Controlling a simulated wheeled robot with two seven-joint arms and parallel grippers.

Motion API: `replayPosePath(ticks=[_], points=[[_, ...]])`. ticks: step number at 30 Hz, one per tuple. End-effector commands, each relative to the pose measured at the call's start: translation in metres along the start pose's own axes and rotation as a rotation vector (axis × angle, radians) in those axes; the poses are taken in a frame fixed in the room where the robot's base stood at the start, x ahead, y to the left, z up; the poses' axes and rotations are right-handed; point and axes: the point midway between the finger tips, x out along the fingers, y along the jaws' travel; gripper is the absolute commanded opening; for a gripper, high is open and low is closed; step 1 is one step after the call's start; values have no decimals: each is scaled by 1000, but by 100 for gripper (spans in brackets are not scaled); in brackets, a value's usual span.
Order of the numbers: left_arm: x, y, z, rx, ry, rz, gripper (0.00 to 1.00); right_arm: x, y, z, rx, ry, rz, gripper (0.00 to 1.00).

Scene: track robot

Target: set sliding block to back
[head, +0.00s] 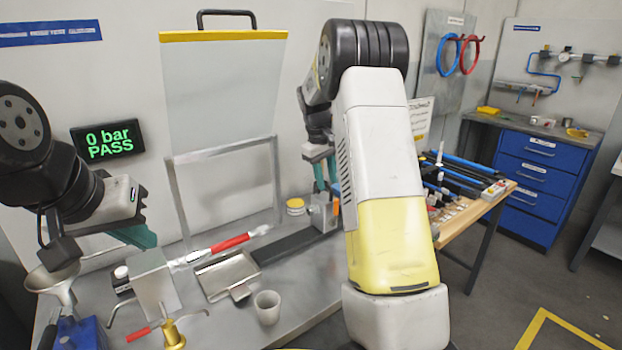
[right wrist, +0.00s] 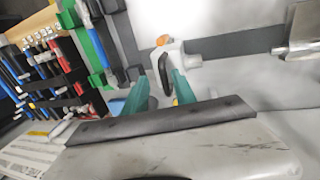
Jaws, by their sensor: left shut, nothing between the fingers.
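The sliding block (head: 322,213) is a small grey block at the far right end of a dark rail (head: 285,243) on the bench. An orange part shows beside it. In the right wrist view the block (right wrist: 176,54) is pale, with an orange knob and a dark handle, just beyond my fingertips. My right gripper (head: 325,178) is above the block, partly hidden by my arm. Its teal fingers (right wrist: 161,88) are apart, on either side of the dark handle; contact cannot be told. My left gripper (head: 140,241) is shut and empty at the left, above the bench, away from the rail.
A clear guard panel in a metal frame (head: 222,152) stands behind the rail. A metal tray (head: 228,275), a cup (head: 267,307), a red-handled tool (head: 230,243), a yellow-lidded jar (head: 296,206) and a funnel (head: 52,284) are around it. A side table with tools is at right.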

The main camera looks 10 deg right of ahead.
Motion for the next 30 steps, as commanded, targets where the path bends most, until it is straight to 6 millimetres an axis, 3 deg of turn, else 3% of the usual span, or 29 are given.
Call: replayPosePath(ticks=[5, 18, 30], points=[[0, 0, 0, 0, 0, 0, 0, -6, -1, 0, 0, 0, -1, 33], [0, 0, 0, 0, 0, 0, 0, -71, 0, -1, 0, 1, 1, 33], [0, 0, 0, 0, 0, 0, 0, -78, 0, 0, 0, 0, 0, 33]])
